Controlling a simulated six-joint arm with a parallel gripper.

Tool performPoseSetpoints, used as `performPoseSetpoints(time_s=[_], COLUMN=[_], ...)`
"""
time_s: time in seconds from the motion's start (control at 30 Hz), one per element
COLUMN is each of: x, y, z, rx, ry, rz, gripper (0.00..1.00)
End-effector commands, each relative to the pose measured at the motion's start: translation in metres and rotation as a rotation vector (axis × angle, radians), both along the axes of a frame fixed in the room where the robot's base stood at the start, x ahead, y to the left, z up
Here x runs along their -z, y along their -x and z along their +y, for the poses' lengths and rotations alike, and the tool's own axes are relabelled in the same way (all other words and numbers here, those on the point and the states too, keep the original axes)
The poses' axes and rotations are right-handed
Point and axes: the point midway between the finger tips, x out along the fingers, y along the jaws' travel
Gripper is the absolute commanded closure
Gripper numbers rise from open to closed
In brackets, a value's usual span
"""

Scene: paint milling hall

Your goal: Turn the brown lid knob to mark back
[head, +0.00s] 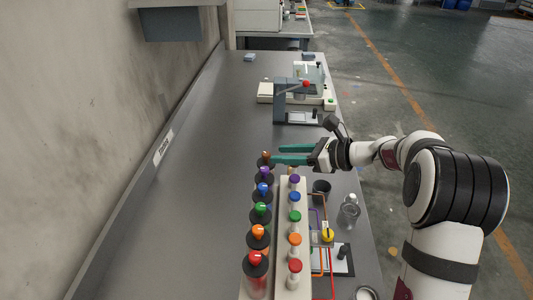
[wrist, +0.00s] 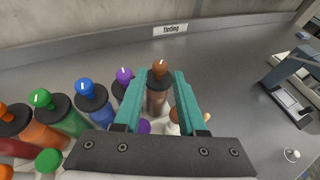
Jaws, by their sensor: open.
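The brown lid knob (head: 265,154) tops the farthest canister in the left row in the head view. In the wrist view the brown knob (wrist: 160,67) sits on a dark lid over a brown canister (wrist: 157,103), with a small pale line on the knob. My gripper (head: 274,154) is open, reaching in from the right with its teal fingers level. In the wrist view the fingers of my gripper (wrist: 159,80) lie on either side of the knob and canister, with gaps visible. Marks around the lid are too small to read.
The purple knob (wrist: 124,75) stands close beside, then blue, green, orange and red ones in the row. A pale rack with coloured caps (head: 295,210) runs along their right. A grey press (head: 290,100) stands beyond. The bench left of the row is clear.

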Motion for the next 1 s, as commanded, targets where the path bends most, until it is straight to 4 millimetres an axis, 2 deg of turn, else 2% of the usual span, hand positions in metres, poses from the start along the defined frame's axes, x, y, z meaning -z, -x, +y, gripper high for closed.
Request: performPoseSetpoints(time_s=[0.1,0.3,0.67,0.8,0.9,1.0], x=[0.010,0.019,0.022,0.022,0.022,0.021], y=[-0.009,-0.020,-0.022,-0.022,-0.022,-0.022], z=[0.022,0.043,0.048,0.048,0.048,0.048], rx=[-0.004,-0.001,0.000,0.000,-0.001,-0.001], ry=[0.001,0.000,0.000,0.000,0.000,0.000], rz=[0.000,0.000,-0.001,-0.001,0.000,0.000], gripper=[0.60,0.60,0.60,0.85,1.00,1.00])
